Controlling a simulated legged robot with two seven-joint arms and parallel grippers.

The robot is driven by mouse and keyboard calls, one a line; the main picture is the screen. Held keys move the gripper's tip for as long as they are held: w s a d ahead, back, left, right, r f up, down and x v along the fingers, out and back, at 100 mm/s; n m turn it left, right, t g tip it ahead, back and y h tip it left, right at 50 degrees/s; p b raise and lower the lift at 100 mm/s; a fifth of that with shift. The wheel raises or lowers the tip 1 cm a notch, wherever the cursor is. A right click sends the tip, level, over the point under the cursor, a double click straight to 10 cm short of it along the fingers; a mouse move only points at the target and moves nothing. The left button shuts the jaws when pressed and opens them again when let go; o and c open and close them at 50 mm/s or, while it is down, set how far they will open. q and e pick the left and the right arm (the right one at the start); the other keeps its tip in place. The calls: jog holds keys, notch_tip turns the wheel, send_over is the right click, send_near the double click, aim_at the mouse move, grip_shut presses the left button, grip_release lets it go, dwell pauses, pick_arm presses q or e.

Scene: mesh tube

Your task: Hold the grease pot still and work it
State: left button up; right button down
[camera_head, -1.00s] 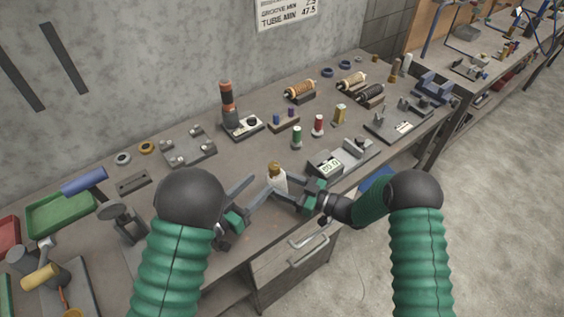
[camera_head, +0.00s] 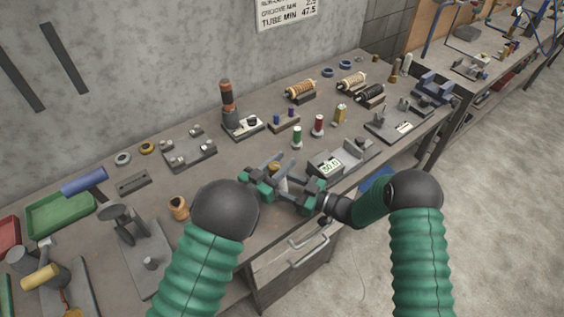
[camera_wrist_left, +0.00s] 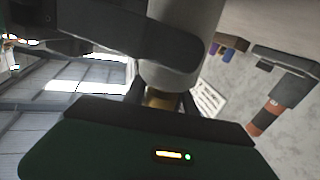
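The grease pot, a pale pot with a gold-brown top (camera_head: 274,168), is mostly hidden behind my grippers at the bench's front in the head view.
A grey device with a display (camera_head: 328,165) stands close right of the grippers. Green (camera_head: 297,137) and red (camera_head: 318,125) small pots stand behind. A copper-coloured cup (camera_head: 179,207) and a grey stand (camera_head: 140,250) are at left. The bench's front edge is near.

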pick_arm(q)
grip_shut()
pick_arm(e)
jog(key=shift+f, duration=0.15)
pick_arm(q)
jog(key=shift+d, duration=0.1)
jog(key=shift+g+h, duration=0.3)
jog(key=shift+s+d+r+m+g+h, duration=0.1)
jog(key=shift+s+m+g+h, duration=0.05)
jog(key=shift+m+g+h, duration=0.5)
jog(key=shift+s+d+m+g+h, duration=0.1)
jog(key=shift+m+g+h, duration=0.45)
jog(key=shift+m+h, duration=0.15)
jog(key=shift+s+d+m+g+h, duration=0.15)
jog(key=shift+s+m+g+h, duration=0.1)
jog(key=shift+m+g+h, duration=0.75)
jog(key=shift+s+d+m+g+h, duration=0.1)
jog(key=shift+s+m+g+h, duration=0.2)
jog(key=shift+m+g, duration=0.8)
pick_arm(e)
jog(key=shift+a, duration=0.1)
pick_arm(q)
jog(key=shift+w+n+g, duration=0.1)
jog(key=shift+n+g, duration=0.15)
jog(key=shift+g, duration=0.15)
jog(key=o, duration=0.5)
grip_release()
jog(key=shift+a, duration=0.1)
